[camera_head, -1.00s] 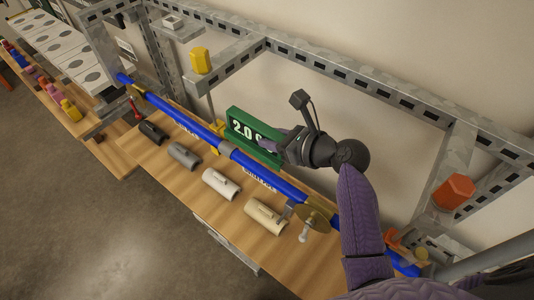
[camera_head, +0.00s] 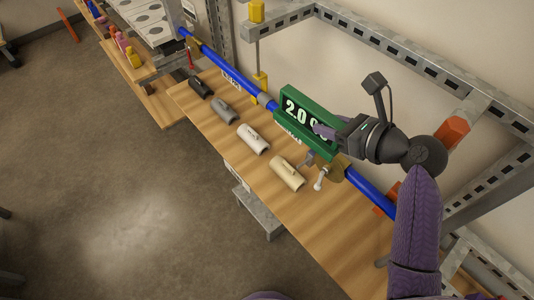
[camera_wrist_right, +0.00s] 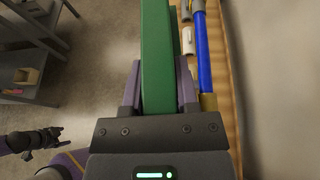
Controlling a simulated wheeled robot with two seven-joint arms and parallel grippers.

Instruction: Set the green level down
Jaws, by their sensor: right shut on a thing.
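The green level (camera_head: 294,123) is a green block with a white number display reading "2.0" and more digits hidden by a finger. My right gripper (camera_head: 328,132) is shut on its right part. In the head view the level overlaps the blue pipe (camera_head: 364,190); I cannot tell whether it touches it. In the right wrist view the level (camera_wrist_right: 158,60) runs between the two fingers, with the pipe (camera_wrist_right: 204,55) to its right. My left gripper (camera_wrist_right: 52,138) shows small at the lower left of the wrist view; its jaws are too small to judge.
Several short pipe pieces, including a cream one (camera_head: 288,174) and a white one (camera_head: 253,139), lie on the wooden shelf (camera_head: 262,208). A metal frame (camera_head: 390,60) rises behind. A yellow clamp knob (camera_head: 257,12) and an orange one (camera_head: 452,133) stand nearby.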

